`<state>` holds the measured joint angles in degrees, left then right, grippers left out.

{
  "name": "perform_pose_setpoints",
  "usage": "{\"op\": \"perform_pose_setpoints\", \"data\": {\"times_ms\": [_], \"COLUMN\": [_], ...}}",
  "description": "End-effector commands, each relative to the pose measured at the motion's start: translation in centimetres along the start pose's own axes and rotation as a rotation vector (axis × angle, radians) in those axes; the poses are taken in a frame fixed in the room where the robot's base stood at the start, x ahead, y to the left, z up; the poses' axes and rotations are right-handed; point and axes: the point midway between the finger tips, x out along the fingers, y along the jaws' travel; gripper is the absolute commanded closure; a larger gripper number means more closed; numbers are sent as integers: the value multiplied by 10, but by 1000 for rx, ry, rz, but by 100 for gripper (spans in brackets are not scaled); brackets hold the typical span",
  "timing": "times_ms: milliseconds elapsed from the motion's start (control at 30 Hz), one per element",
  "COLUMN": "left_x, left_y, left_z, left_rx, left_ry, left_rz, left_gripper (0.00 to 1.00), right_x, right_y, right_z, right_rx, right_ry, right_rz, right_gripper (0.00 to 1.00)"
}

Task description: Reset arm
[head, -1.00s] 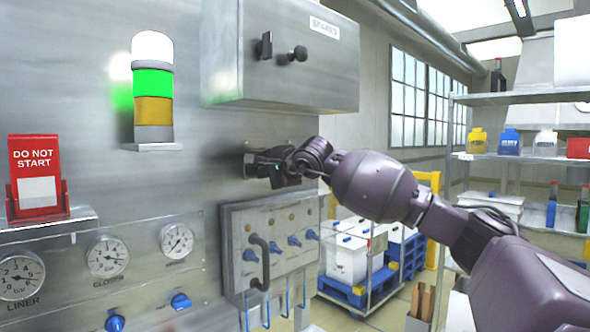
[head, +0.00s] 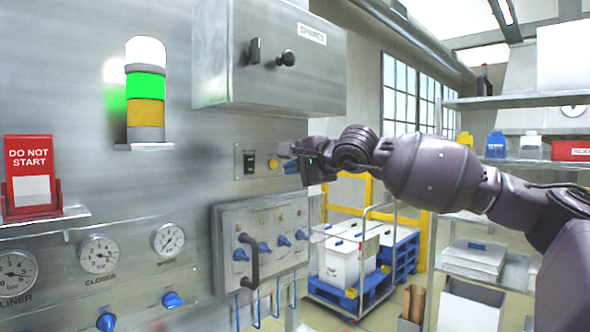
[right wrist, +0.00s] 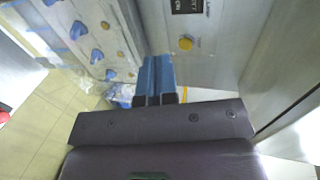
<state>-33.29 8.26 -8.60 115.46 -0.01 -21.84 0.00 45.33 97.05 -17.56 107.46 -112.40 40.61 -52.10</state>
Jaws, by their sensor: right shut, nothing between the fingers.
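My right arm reaches in from the right in the head view. Its gripper (head: 287,158) is shut and empty, just right of a small wall plate (head: 241,172) with a black switch and a yellow button (head: 273,164). In the right wrist view the blue fingertips (right wrist: 156,75) are together with nothing between them. The yellow button (right wrist: 186,43) shows beyond them, with a visible gap. My left gripper is in neither view.
A grey cabinet (head: 270,65) juts out above the gripper. Below is a valve panel (head: 262,212) with blue knobs and a black handle. A cart (head: 352,295) and shelves (head: 520,100) stand to the right. A red DO NOT START sign (head: 30,172) is at left.

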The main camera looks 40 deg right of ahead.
Motion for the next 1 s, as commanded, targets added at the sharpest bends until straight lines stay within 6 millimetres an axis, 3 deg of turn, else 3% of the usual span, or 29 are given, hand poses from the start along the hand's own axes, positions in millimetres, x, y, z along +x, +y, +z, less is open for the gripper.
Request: {"op": "perform_pose_setpoints", "data": {"times_ms": [333, 467, 567, 667, 800, 1000], "left_x": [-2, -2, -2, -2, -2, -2], "left_y": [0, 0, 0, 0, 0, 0], "left_z": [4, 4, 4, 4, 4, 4], "left_rx": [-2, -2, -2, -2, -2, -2], "left_ry": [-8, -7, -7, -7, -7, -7], "left_rz": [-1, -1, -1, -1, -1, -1], "left_gripper": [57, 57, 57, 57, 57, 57], "right_x": [-4, 3, 18, 33, 39, 30], "right_y": [0, 12, 40, 81, 132, 186], "right_z": [1, 11, 35, 74, 123, 156], "right_rx": [0, 40, 149, 357, 753, 1387], "right_ry": [-1, -50, -164, -341, -581, -794], "right_rz": [0, 8, 24, 49, 73, 64], "right_gripper": [100, 100, 100, 100, 100, 100]}}
